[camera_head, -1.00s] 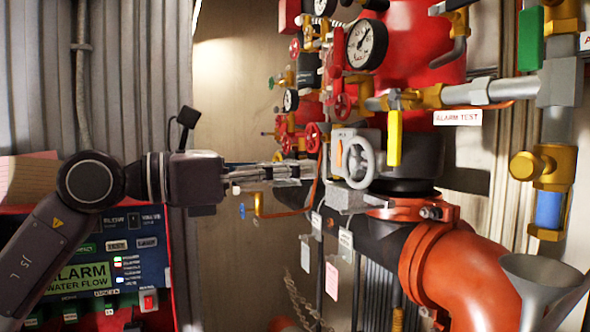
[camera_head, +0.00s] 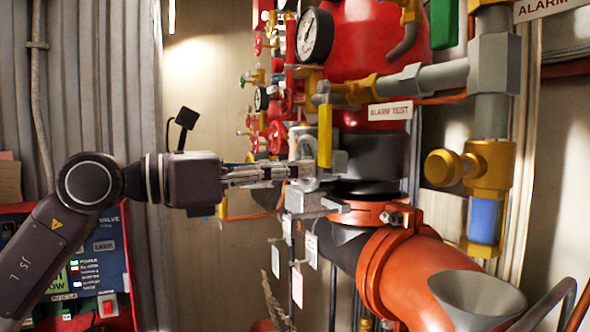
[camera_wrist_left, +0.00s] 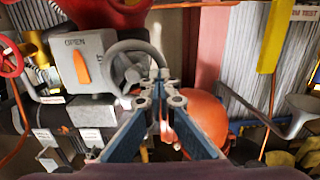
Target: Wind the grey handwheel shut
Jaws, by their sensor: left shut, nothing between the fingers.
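The grey handwheel (camera_wrist_left: 138,44) stands in front of a grey gearbox (camera_wrist_left: 80,62) marked OPEN, with an orange pointer (camera_wrist_left: 81,67). In the head view the wheel is foreshortened and partly hidden behind my gripper. My left gripper (camera_head: 291,172) comes in from the left, level with the wheel, its fingertips at or very near the rim. In the left wrist view its blue-sided fingers (camera_wrist_left: 160,82) are together with nothing between them, overlapping the lower right of the rim. I cannot tell whether they touch it. My right gripper is not in view.
A yellow lever (camera_head: 325,136) hangs just above the wheel. An orange pipe elbow (camera_head: 395,265) and a grey funnel (camera_head: 475,298) are at the lower right. A red alarm panel (camera_head: 108,310) stands at the lower left. Gauges and red valves crowd the background.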

